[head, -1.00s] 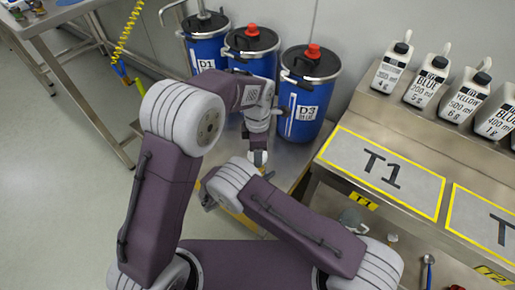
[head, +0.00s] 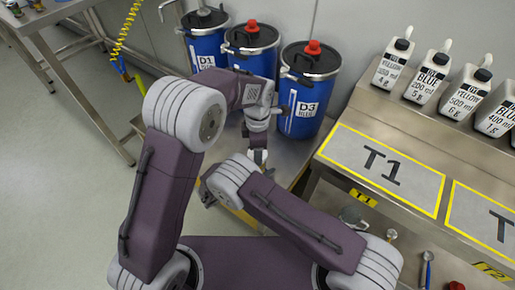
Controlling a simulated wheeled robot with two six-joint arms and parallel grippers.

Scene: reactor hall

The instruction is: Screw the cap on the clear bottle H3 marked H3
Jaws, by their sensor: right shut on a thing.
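I cannot make out the clear bottle H3 or its cap. My right arm crosses the lower middle and hides much of what is under it. My left arm rises on the left and bends toward the drums. Its gripper (head: 257,156) hangs down in front of the drums, partly behind my right elbow, and its jaws are unclear.
Blue drums D1 (head: 207,52), a middle one (head: 250,60) and D3 (head: 303,105) stand at the wall. The steel bench has mat T1 (head: 400,187) and a row of white bottles (head: 430,84). A blue-handled tool (head: 427,268) lies lower. Floor is clear at left.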

